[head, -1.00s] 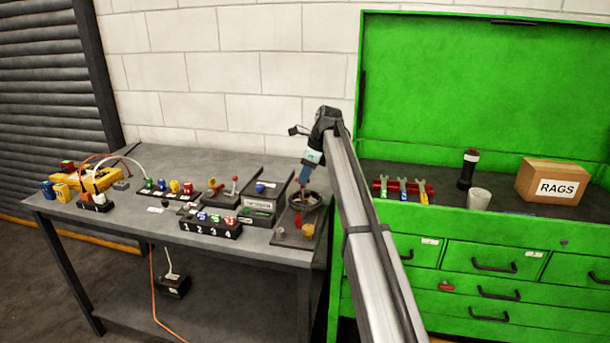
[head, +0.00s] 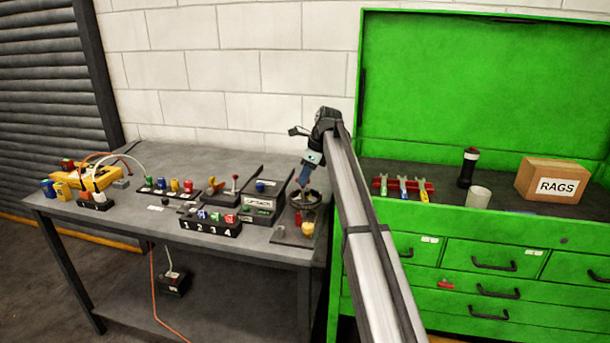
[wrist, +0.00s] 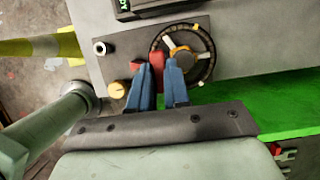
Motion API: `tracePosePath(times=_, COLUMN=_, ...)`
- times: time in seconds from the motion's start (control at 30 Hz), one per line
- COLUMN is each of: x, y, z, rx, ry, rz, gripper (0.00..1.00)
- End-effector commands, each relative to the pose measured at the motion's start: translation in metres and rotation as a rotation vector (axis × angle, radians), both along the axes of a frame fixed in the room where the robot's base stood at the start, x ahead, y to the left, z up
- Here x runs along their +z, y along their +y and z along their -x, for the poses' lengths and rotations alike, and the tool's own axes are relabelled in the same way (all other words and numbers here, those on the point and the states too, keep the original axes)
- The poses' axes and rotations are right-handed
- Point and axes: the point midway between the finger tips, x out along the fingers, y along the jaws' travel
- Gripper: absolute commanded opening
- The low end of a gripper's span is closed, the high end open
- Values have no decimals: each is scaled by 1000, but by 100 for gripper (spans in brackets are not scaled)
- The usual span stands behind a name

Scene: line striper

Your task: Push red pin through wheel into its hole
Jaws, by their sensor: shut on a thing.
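My gripper (wrist: 159,101) has blue fingers and is shut on the red pin (wrist: 155,62), whose red end shows between and beyond the fingertips in the wrist view. The dark wheel (wrist: 210,72) has an orange hub with pale spokes and lies just right of the pin and beyond the right finger. In the head view, my gripper (head: 303,183) points down over the wheel (head: 316,204) at the bench's right end. The pin's lower end and its hole are hidden, so I cannot tell how deep the pin sits.
A black box (head: 258,208) stands left of the wheel. The green cabinet (head: 470,215) borders the bench on the right.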

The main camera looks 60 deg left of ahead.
Motion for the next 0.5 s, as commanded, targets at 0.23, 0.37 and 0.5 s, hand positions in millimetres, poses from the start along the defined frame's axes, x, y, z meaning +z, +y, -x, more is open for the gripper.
tracePosePath(times=0.23, x=-5, y=0, z=0, rx=0, ry=0, rz=0, gripper=0)
tracePosePath(times=0.37, x=-8, y=0, z=0, rx=0, ry=0, rz=0, gripper=0)
tracePosePath(times=0.5, x=-11, y=0, z=0, rx=0, ry=1, rz=1, gripper=0)
